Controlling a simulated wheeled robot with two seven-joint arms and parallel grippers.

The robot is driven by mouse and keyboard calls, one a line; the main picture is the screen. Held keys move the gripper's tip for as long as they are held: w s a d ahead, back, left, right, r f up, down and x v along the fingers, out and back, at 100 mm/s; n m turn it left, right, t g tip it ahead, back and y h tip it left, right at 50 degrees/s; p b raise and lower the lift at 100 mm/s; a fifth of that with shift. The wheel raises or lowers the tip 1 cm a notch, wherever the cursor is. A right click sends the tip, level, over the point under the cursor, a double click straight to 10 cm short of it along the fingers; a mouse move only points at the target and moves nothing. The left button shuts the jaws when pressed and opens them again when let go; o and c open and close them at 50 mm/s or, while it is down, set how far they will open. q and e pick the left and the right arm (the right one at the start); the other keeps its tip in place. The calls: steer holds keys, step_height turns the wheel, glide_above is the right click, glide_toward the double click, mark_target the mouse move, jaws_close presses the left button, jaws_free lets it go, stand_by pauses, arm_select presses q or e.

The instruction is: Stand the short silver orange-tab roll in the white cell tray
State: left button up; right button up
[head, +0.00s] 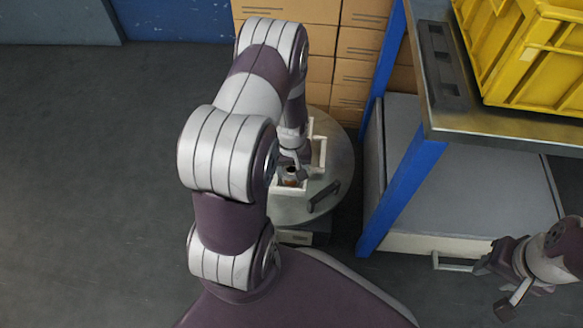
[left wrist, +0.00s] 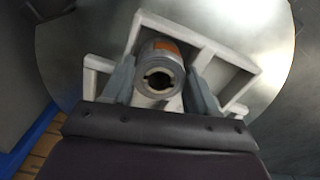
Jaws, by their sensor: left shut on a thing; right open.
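The short silver roll with an orange tab (left wrist: 158,72) is between the fingers of my left gripper (left wrist: 160,85), which is shut on it. Its hollow end faces the left wrist camera. The white cell tray (left wrist: 205,45) lies around and beyond the roll; I cannot tell whether the roll touches its floor. In the head view, my left gripper (head: 294,172) reaches down at the tray (head: 322,150), with the roll (head: 290,181) partly hidden by the arm. My right gripper (head: 473,286) is open and empty at the lower right.
The tray sits on a round metal table (head: 345,170), with a dark handle-like piece (head: 324,197) near its front edge. Cardboard boxes (head: 345,70) stand behind. A blue-legged bench (head: 510,125) with a yellow crate (head: 535,55) stands to the right. Floor at left is clear.

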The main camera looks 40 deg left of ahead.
arm_select(q)
steer(key=o, duration=1.2)
step_height(320, 180, up, 13)
steer(key=p, duration=0.9)
steer(key=s+d+r+m, duration=0.2)
steer(key=d+r, duration=0.2)
steer(key=r, duration=0.1)
steer(key=s+d+r+m+t, duration=0.1)
steer(key=s+d+r+m, duration=0.1)
steer(key=d+r+m, duration=0.1)
steer(key=s+d+r+m, duration=0.2)
steer(key=d+r+m, duration=0.1)
steer(key=d+r, duration=0.2)
steer(key=shift+s+r, duration=0.25)
steer(key=shift+r, duration=1)
